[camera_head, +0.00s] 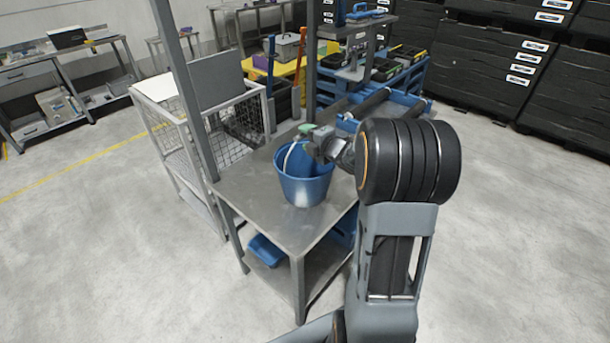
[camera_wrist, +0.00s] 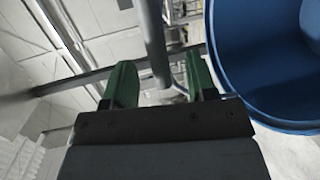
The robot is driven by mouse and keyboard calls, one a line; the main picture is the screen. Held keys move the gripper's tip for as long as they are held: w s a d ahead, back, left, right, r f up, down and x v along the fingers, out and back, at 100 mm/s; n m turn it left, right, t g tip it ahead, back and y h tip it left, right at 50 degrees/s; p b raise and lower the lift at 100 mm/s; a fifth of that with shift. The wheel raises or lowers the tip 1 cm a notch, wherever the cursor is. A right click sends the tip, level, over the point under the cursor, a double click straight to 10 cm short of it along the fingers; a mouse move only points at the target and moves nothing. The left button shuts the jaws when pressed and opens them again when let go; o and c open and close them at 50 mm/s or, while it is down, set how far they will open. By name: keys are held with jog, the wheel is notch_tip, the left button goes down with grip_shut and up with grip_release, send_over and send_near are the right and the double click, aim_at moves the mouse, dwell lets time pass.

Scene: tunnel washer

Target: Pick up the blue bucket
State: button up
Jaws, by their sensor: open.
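The blue bucket (camera_head: 304,186) stands upright on a grey metal table (camera_head: 258,215) in the head view. A pale handle lies against its rim. My gripper (camera_head: 304,129) is at the bucket's far side, at about rim height or above, partly hidden by my own wrist. In the wrist view the two green fingers of my gripper (camera_wrist: 162,85) are apart with nothing held between them. The bucket (camera_wrist: 268,70) is close on the right there, its rim and inside showing, beside the right finger. I cannot tell whether they touch.
A grey post (camera_head: 188,90) rises at the table's left corner. A wire mesh cart (camera_head: 165,125) stands behind left. A blue item (camera_head: 266,250) lies on the lower shelf. Black crates (camera_head: 480,65) are stacked at the back right. The floor in front is clear.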

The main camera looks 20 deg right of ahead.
jog(key=shift+p+x, duration=0.45)
jog(key=shift+x, duration=1.8)
jog(key=shift+c, duration=0.3)
grip_shut()
jog(key=shift+r, duration=0.1)
